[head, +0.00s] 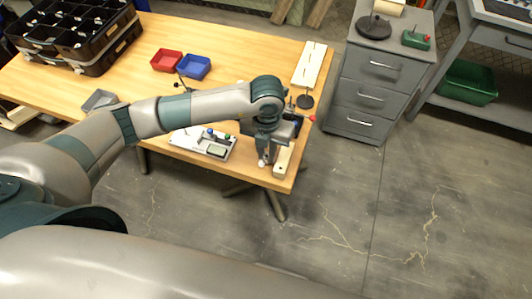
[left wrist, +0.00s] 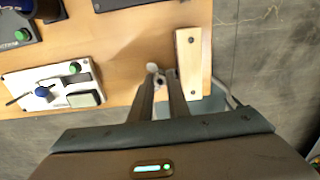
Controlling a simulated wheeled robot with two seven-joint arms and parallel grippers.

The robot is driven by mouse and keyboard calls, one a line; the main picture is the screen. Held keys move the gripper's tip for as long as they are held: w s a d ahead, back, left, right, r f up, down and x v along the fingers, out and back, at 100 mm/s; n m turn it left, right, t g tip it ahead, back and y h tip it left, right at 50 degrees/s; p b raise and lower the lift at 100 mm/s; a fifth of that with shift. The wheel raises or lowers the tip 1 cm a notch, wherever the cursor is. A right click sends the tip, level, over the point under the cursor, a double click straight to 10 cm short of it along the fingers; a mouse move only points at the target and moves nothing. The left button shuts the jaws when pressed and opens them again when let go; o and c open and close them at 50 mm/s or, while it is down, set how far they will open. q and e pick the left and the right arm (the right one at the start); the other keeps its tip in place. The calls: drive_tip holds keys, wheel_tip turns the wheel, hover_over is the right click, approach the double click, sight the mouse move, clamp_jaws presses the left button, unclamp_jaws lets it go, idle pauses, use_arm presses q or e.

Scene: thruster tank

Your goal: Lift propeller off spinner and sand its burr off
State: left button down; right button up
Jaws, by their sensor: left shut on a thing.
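My left gripper (head: 267,156) is over the table's near right corner. In the left wrist view its fingers (left wrist: 160,84) are nearly together on a small pale, lobed piece with a round middle, which looks like the propeller (left wrist: 158,76). Its burr is too small to make out. To the left lies a white panel (head: 216,153) with a blue knob, a green button and a grey pad; the panel also shows in the left wrist view (left wrist: 22,82). I cannot tell for certain which part is the spinner. My right gripper is not in view.
A pale wooden block (left wrist: 188,62) with two screws lies just right of the fingers, near the table edge (head: 285,189). A red ball (head: 312,118) shows beside my wrist. Red (head: 166,60) and blue (head: 194,67) bins and a black case (head: 75,35) stand farther back.

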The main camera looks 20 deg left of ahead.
use_arm(q)
drive_tip(key=shift+w, duration=0.4)
drive_tip(key=shift+w+b, duration=0.3)
drive_tip(key=shift+b, duration=0.1)
drive_tip(key=shift+w+d, duration=0.1)
drive_tip(key=shift+w, duration=0.25)
idle(0.4)
drive_tip(key=shift+w+f+b, duration=0.15)
drive_tip(key=shift+w+b, duration=0.15)
drive_tip(key=shift+b, duration=0.2)
